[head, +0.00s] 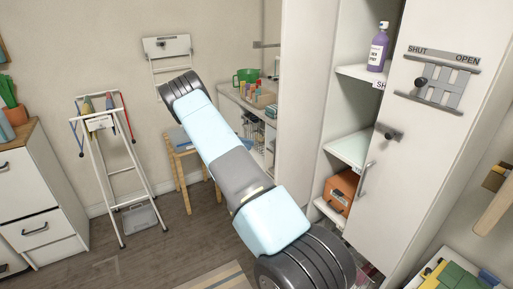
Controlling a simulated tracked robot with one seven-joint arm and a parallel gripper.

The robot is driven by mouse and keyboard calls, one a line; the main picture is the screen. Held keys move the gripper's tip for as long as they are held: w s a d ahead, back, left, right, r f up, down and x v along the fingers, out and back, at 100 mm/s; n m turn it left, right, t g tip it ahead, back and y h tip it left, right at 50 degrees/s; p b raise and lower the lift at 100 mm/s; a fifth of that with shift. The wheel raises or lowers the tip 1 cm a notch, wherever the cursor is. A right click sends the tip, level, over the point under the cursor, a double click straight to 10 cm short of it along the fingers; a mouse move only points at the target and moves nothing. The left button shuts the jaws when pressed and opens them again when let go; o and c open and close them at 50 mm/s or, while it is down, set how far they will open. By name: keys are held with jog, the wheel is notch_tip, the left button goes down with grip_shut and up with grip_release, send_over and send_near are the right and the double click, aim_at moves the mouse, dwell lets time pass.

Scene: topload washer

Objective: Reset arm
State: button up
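My arm runs across the middle of the head view, in pale blue and grey links, from a dark joint at the bottom right up to another dark joint at the upper left. No gripper fingers show past that upper joint, so my gripper is not in view. No washer can be made out here. My arm hides part of the wooden stool and the floor behind it.
A tall white cabinet (305,110) stands close on the right, its door (425,120) open. Its shelves hold a purple bottle (379,47) and an orange-brown box (341,190). A white ladder (120,170), wooden stool (180,165) and white drawers (38,200) stand left. Bare floor (165,245) shows between.

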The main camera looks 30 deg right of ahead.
jog(key=shift+w+a, duration=0.35)
jog(key=shift+w, duration=0.15)
jog(key=s+a+r+m+t+y, duration=0.2)
jog(key=s+a+r+t+y, duration=0.4)
jog(key=r, duration=0.5)
jog(key=s+a+r+m+t+y, duration=0.1)
jog(key=s+a+r+m+t, duration=0.15)
jog(key=s+r, duration=0.8)
jog(key=s+a+r+m+t+y, duration=0.1)
jog(key=s+a+r+t, duration=0.1)
jog(key=s, duration=0.5)
jog(key=s+a+r+m+t+y, duration=0.1)
jog(key=s+a+r+t+y, duration=0.1)
jog(key=s+a+t, duration=0.3)
jog(key=s+a+r+m+t+y, duration=0.1)
jog(key=s+a+r+t, duration=0.3)
jog(key=s+a, duration=0.3)
jog(key=s, duration=0.3)
